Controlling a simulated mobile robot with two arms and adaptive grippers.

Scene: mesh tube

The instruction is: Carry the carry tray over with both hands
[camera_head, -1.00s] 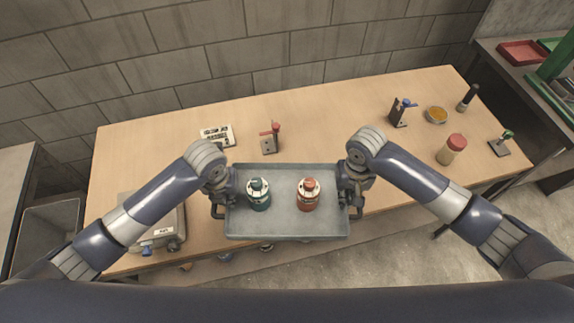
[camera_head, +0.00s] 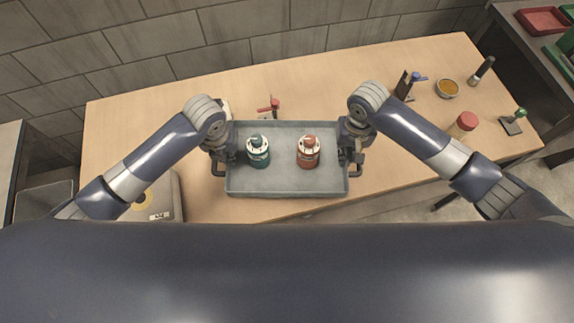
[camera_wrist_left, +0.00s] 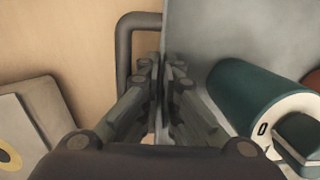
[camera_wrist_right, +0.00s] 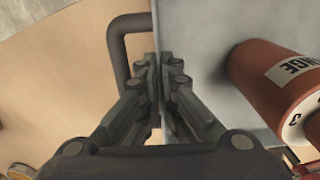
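The grey carry tray (camera_head: 285,187) shows in the middle of the head view, over the front part of the wooden table. A green bottle (camera_head: 258,151) and an orange-red bottle (camera_head: 308,152) stand upright in it. My left gripper (camera_head: 229,157) is at the tray's left side and my right gripper (camera_head: 350,155) at its right side. In the left wrist view, my left fingers (camera_wrist_left: 162,75) are closed on the tray's side wall by its dark handle (camera_wrist_left: 123,50). In the right wrist view, my right fingers (camera_wrist_right: 160,70) grip the opposite wall likewise. Tray height is unclear.
Behind the tray, the wooden table (camera_head: 165,115) holds a red-handled clamp (camera_head: 270,108). A grey case (camera_head: 160,198) lies at left. A red-capped jar (camera_head: 463,125), an orange-filled bowl (camera_head: 447,88) and a blue-handled clamp (camera_head: 408,85) stand at right. Bare table shows between tray and jar.

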